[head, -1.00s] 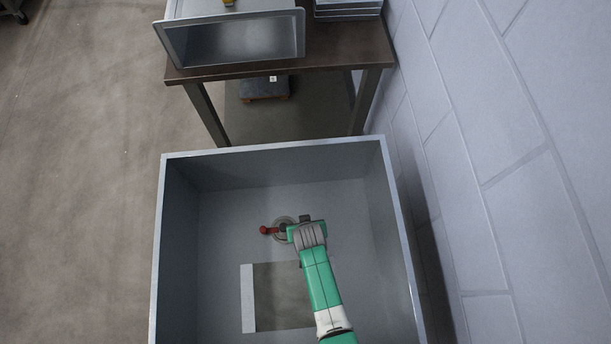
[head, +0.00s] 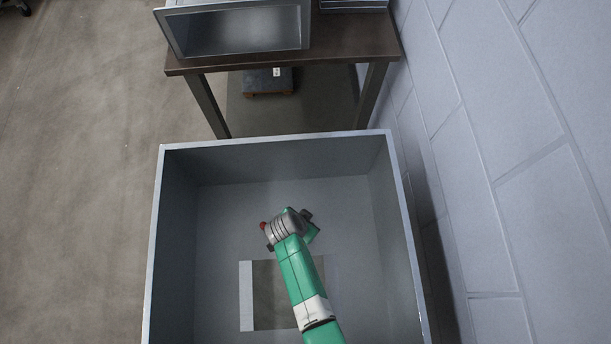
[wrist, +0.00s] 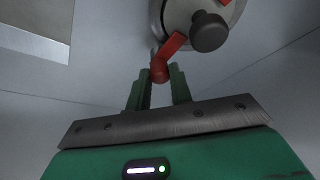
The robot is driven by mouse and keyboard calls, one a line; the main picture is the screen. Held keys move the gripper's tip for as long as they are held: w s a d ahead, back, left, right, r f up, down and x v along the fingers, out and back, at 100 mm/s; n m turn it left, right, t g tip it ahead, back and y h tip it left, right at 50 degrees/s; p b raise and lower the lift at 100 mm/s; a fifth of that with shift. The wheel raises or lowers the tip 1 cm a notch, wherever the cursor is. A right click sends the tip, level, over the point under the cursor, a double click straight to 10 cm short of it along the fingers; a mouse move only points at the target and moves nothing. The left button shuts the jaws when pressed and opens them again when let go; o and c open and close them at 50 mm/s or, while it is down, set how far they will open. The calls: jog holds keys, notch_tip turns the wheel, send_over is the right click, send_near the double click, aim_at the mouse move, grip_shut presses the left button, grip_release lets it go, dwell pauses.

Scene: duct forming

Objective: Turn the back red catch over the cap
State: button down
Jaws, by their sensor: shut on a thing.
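The round grey cap (wrist: 178,18) with a dark knob (wrist: 208,32) is at the top of the wrist view. A red catch (wrist: 173,46) lies at the cap's rim, its rounded end between my gripper's (wrist: 160,84) two green fingers. My gripper is shut on this catch. A bit of another red part (wrist: 224,2) shows at the top edge, beyond the knob. In the head view my gripper (head: 272,238) is down inside the grey duct box and hides most of the cap; only a small red end (head: 263,226) shows beside it.
The duct box's walls (head: 158,230) stand around my arm. A rectangular opening (head: 275,300) is in its floor near the cap. A table (head: 340,45) with an open duct piece (head: 240,30) stands behind, and a block wall (head: 510,150) is on the right.

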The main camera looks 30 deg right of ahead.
jog(key=shift+m, duration=0.4)
jog(key=c, duration=1.3)
grip_release()
jog(key=shift+o, duration=0.2)
jog(key=p+v, duration=0.3)
jog(key=v, duration=0.4)
jog(key=shift+a+r, duration=0.2)
jog(key=shift+r, duration=0.2)
jog(key=shift+w, duration=0.1)
